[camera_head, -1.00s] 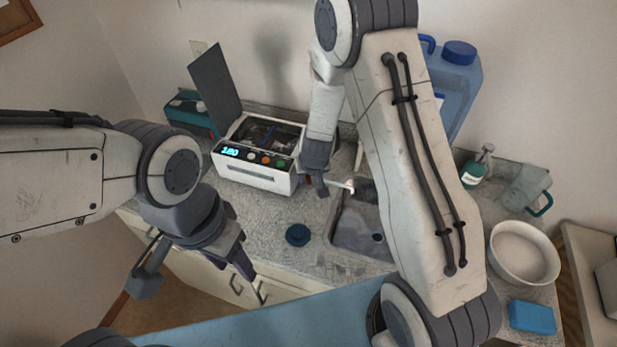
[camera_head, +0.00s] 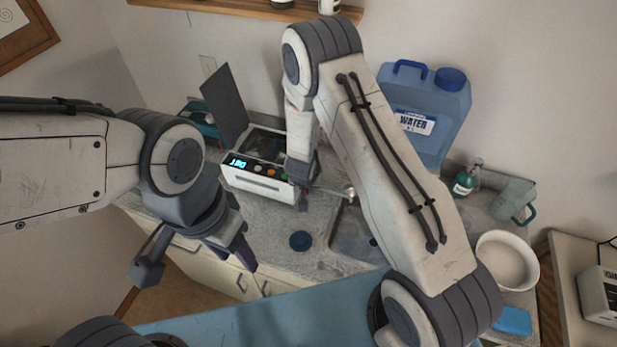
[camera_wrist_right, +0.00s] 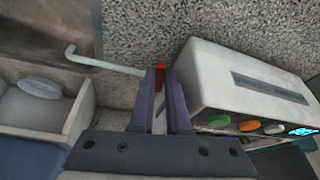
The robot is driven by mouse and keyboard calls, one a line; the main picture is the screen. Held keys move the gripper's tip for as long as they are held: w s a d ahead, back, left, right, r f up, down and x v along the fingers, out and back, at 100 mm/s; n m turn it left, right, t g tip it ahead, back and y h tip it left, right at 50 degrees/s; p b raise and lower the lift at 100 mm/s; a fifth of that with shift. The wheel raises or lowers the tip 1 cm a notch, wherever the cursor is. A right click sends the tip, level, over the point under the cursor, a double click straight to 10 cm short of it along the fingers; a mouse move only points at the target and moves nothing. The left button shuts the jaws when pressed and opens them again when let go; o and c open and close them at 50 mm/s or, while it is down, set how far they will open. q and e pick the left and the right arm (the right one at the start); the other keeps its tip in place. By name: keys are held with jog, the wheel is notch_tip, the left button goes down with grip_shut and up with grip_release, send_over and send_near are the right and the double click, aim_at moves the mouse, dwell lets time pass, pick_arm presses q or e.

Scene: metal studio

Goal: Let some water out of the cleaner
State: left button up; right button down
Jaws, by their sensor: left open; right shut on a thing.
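The cleaner (camera_head: 258,184) is a white box with its dark lid (camera_head: 224,103) raised and a lit display on the front. It also shows in the right wrist view (camera_wrist_right: 240,85). A pale bent spout (camera_wrist_right: 105,64) runs from its side toward the metal sink (camera_head: 345,240). My right gripper (camera_head: 304,200) is at the cleaner's right side. In the right wrist view, its fingers (camera_wrist_right: 165,95) are shut on a red valve handle (camera_wrist_right: 160,77) at the spout's base. I cannot make out water at the spout. My left gripper (camera_head: 195,262) is open and empty, left of the counter's front edge.
A dark blue round cap (camera_head: 300,241) lies on the counter before the cleaner. A blue water jug (camera_head: 428,110) stands behind my right arm. A soap bottle (camera_head: 467,178), a clear pitcher (camera_head: 512,200), a white bowl (camera_head: 507,262) and a blue sponge (camera_head: 513,321) are at right.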

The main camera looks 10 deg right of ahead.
jog(key=shift+w+a+r+m+p, duration=0.15)
jog(key=shift+a+r+m+p, duration=0.2)
jog(key=shift+p, duration=0.45)
jog(key=shift+f+m, duration=0.25)
pick_arm(q)
notch_tip(320, 180, up, 3)
jog(key=shift+f, duration=0.1)
pick_arm(e)
jog(key=c, duration=0.9)
grip_release()
